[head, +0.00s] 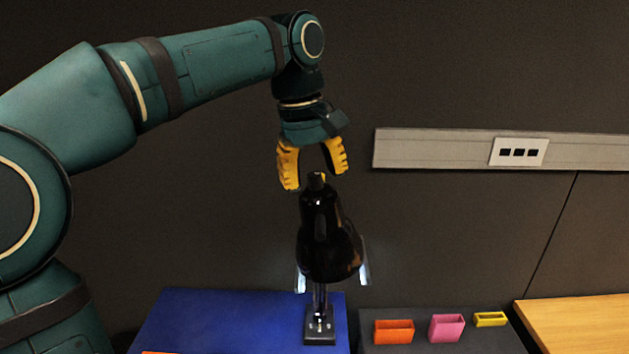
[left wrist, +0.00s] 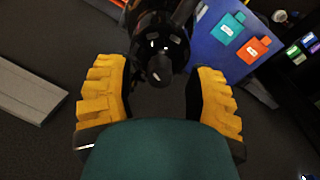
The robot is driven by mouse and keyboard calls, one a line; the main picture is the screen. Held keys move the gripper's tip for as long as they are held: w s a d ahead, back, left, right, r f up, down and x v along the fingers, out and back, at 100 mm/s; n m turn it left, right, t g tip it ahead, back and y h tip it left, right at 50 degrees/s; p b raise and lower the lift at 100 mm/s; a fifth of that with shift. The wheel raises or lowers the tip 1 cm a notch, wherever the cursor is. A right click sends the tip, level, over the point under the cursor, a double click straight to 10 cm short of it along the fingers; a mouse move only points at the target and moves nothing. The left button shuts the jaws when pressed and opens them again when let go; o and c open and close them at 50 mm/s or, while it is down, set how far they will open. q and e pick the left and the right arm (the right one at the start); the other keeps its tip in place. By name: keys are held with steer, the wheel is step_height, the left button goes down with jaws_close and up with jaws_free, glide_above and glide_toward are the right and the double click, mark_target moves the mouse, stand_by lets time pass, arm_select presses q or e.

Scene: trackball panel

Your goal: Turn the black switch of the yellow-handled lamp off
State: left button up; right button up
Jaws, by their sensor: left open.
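A black lamp (head: 325,240) stands upright on a small dark base (head: 320,338) in the head view. I cannot make out a full yellow handle. My left gripper (head: 315,178) points down over the lamp top, its yellow fingers open on either side of the knob. In the left wrist view the knob (left wrist: 160,69) sits between the open fingers (left wrist: 161,66), apart from both. My right gripper is not in view.
Orange (head: 394,331), pink (head: 446,327) and yellow (head: 490,319) boxes sit to the right. A wooden top (head: 580,320) is at far right. A wall rail (head: 430,148) runs behind. Pale bright strips flank the shade.

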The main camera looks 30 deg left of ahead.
arm_select(q)
steer(key=shift+f, duration=0.4)
steer(key=shift+o, duration=0.3)
jaws_close()
